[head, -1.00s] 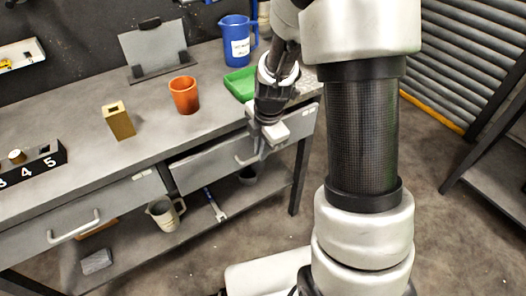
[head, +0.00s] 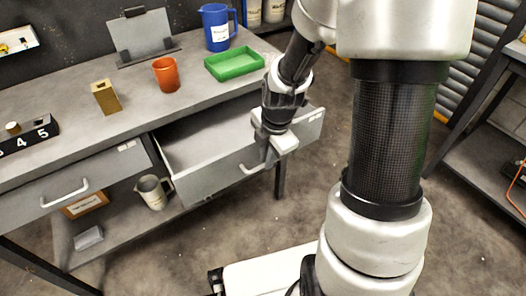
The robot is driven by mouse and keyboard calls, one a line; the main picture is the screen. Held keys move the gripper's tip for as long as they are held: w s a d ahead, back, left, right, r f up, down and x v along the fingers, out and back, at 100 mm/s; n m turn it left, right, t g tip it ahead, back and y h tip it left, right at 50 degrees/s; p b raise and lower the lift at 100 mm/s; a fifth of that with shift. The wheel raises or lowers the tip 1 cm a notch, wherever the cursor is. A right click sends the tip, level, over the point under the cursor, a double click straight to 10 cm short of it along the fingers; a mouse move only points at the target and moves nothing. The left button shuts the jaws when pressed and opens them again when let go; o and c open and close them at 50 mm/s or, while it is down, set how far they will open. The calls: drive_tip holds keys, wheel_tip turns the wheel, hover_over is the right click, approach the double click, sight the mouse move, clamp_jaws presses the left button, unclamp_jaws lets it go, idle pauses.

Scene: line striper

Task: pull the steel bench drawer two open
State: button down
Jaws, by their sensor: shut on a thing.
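The steel bench (head: 55,130) has two grey drawers side by side under its top. The right drawer (head: 225,175) is pulled well out, and its pale inside shows no objects in the visible part. The left drawer (head: 75,190) is shut. My gripper (head: 268,160) is at the front of the right drawer, shut on its handle (head: 254,170). The gripper body hides part of the handle and the drawer front.
On the bench stand an orange cup (head: 166,75), a brass-coloured block (head: 106,97), a green tray (head: 234,63), a blue jug (head: 215,27) and a black numbered holder (head: 30,135). The floor before the drawer is clear.

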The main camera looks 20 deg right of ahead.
drive_tip(key=shift+s+d, duration=0.15)
drive_tip(key=shift+s, duration=0.5)
drive_tip(key=c, duration=2.1)
unclamp_jaws()
drive_tip(key=s+r+p, duration=0.1)
drive_tip(key=r+p, duration=0.1)
drive_tip(key=r, duration=0.3)
drive_tip(key=s+r+p, duration=0.1)
drive_tip(key=r, duration=0.5)
drive_tip(key=s+d+r+p, duration=0.1)
drive_tip(key=r+p, duration=0.1)
drive_tip(key=r, duration=0.4)
drive_tip(key=shift+r+p, duration=0.1)
drive_tip(key=shift+p, duration=0.25)
